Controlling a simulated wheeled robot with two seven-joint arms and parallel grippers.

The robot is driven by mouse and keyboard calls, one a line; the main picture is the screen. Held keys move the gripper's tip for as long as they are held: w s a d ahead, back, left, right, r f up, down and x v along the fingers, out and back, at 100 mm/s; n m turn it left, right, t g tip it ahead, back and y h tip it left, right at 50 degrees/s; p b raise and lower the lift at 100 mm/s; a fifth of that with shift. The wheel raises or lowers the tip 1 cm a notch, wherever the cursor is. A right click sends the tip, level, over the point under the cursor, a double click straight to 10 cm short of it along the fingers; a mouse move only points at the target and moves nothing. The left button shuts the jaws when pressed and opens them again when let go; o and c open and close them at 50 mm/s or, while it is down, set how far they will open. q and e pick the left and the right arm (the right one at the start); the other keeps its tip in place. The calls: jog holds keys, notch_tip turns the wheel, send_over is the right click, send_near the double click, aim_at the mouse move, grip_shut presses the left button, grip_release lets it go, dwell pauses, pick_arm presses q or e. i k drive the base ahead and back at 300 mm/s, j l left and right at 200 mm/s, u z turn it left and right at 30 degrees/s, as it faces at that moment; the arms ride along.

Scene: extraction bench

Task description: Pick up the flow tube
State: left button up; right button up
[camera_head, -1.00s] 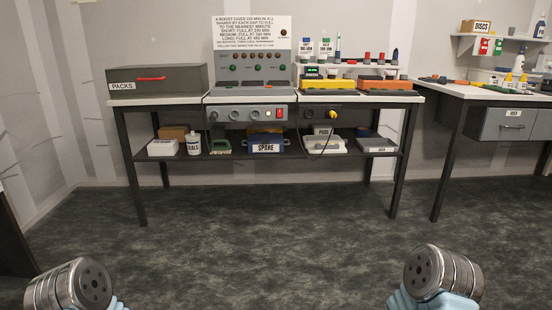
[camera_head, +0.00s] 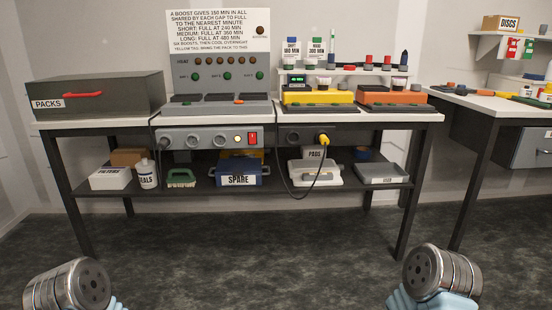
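I cannot pick out the flow tube with certainty. Slim upright items stand at the back right of the bench: a thin pen-like one (camera_head: 333,47) and a dark blue-tipped one (camera_head: 404,60). Two white labelled tubes stand beside them, one with a blue cap (camera_head: 291,52) and one with a green cap (camera_head: 315,52). Only rounded metal parts of my two arms show at the bottom left and bottom right, well in front of the bench. The fingers of both grippers are out of view.
The bench (camera_head: 140,119) carries a grey PACKS box (camera_head: 120,92), a grey console (camera_head: 215,85), a yellow unit (camera_head: 318,97) and an orange unit (camera_head: 393,97). A cable (camera_head: 279,178) hangs in front. A second table (camera_head: 480,105) stands right. The floor ahead is clear.

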aim_at(330, 56)
jog(key=i+l, duration=0.15)
jog(key=l, duration=0.2)
jog(key=i+l, duration=0.1)
jog(key=l, duration=0.3)
jog(key=i+l, duration=0.15)
jog(key=l, duration=0.2)
jog(key=i+l, duration=0.15)
jog(key=l, duration=0.6)
